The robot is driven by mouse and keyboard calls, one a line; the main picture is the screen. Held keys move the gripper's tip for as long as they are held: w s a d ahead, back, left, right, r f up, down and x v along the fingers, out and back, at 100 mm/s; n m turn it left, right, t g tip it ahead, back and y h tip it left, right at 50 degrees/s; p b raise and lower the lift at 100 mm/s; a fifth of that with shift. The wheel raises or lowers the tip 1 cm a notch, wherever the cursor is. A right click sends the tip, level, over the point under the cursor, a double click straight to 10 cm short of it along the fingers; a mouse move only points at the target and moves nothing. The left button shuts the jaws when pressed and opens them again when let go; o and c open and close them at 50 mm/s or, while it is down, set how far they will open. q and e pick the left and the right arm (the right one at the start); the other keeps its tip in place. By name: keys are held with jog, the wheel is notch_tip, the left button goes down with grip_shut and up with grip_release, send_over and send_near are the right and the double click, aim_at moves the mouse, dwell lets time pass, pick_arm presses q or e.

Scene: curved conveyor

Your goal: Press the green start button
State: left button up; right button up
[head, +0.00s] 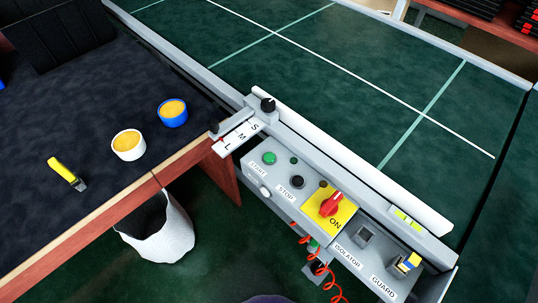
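The green start button (269,158) is a round green cap on the grey control box (284,208) beside the conveyor, above the label START. A dark stop button (297,181) sits to its right, above the label STOP. A small dark green round piece (293,160) lies between and behind them. The start button is in plain sight, with nothing over it. Neither of my grippers is in the head view.
The box also carries a red rotary switch (331,204) on a yellow plate, marked ON, and a guard key (409,262). An orange coiled cord (322,270) hangs in front. The dark table (60,215) at left holds two cups and a yellow-handled tool. A white bin (160,235) stands below.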

grip_shut()
dwell(1.1)
dwell(0.3)
